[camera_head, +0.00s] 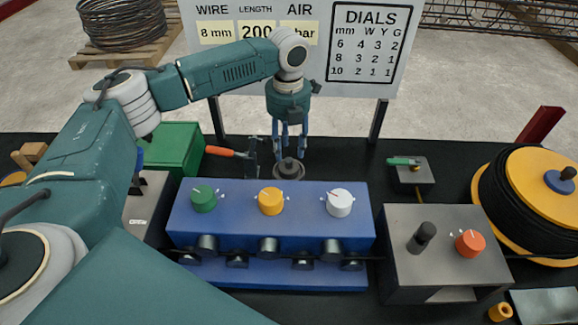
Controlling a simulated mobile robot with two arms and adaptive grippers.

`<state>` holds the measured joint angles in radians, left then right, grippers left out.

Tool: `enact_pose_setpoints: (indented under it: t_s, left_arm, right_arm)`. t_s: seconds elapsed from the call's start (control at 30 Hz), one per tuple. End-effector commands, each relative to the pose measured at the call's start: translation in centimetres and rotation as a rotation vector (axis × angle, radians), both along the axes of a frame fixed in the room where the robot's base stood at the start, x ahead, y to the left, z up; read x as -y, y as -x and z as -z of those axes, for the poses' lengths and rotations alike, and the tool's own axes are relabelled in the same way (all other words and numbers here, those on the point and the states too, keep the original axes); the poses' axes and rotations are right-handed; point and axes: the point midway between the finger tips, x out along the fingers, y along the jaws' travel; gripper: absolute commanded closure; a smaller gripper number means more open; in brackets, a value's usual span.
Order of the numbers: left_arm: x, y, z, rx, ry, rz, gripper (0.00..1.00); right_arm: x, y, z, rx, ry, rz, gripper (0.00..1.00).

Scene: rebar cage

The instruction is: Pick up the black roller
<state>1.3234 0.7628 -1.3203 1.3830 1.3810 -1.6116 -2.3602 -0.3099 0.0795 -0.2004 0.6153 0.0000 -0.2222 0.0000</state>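A dark, round roller-like piece (289,168) with a small stub on top sits on the black table just behind the blue machine (270,218). Its lower part is hidden by the machine. My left gripper (293,150) points straight down above this piece. Its blue fingers are apart with nothing visible between them. Whether the fingertips touch the piece is hard to tell. Several dark metal rollers also show along the machine's front face. My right gripper does not show.
A green box (176,148) and an orange-handled tool (221,152) lie left of my gripper. A grey box (440,250) with a red knob and a yellow spool (538,180) of black wire stand at right. A sign (360,45) rises behind.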

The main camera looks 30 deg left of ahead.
Motion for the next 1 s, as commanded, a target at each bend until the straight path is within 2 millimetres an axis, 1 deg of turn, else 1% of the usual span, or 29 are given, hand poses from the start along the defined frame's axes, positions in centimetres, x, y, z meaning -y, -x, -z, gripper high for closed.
enact_pose_setpoints:
  t_s: [0.07, 0.2, 0.33, 0.43, 0.63, 0.67, 0.7, 0.77, 0.83, 0.87, 1.0]
  left_arm:
    - [0.0, 0.1, 0.6, -0.004, -0.001, 0.000, 0.60]
    - [-0.1, 0.1, 2.6, -0.004, -0.002, -0.001, 0.60]
    - [0.0, 0.1, 4.5, -0.003, 0.000, 0.000, 0.60]
    - [0.0, 0.1, 5.1, -0.002, -0.001, 0.000, 0.60]
    - [0.0, 0.0, 5.3, -0.001, 0.000, 0.000, 0.60]
    - [0.0, 0.0, 5.3, -0.001, -0.001, 0.000, 0.64]
    - [0.0, 0.0, 5.3, -0.001, -0.001, 0.000, 0.72]
    - [0.0, 0.0, 5.2, -0.001, -0.001, 0.000, 0.84]
    - [0.0, 0.0, 5.2, -0.001, -0.001, 0.000, 0.98]
    - [0.0, 0.1, 5.2, -0.001, -0.001, 0.000, 1.00]
    - [0.0, 0.0, 5.1, 0.000, 0.000, 0.000, 1.00]
  right_arm:
    - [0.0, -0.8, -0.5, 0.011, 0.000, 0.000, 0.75]
    - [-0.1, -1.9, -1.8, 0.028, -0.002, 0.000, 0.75]
    - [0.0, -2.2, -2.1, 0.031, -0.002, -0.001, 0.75]
    - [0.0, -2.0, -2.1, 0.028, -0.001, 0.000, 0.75]
    - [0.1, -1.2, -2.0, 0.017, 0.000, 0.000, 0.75]
    - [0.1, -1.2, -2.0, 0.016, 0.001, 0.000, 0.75]
    - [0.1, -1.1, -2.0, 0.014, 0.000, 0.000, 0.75]
    - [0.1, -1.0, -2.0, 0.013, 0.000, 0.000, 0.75]
    - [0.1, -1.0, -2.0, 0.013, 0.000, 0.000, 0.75]
    - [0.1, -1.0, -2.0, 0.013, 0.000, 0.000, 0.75]
    - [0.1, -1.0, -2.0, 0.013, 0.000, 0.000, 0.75]
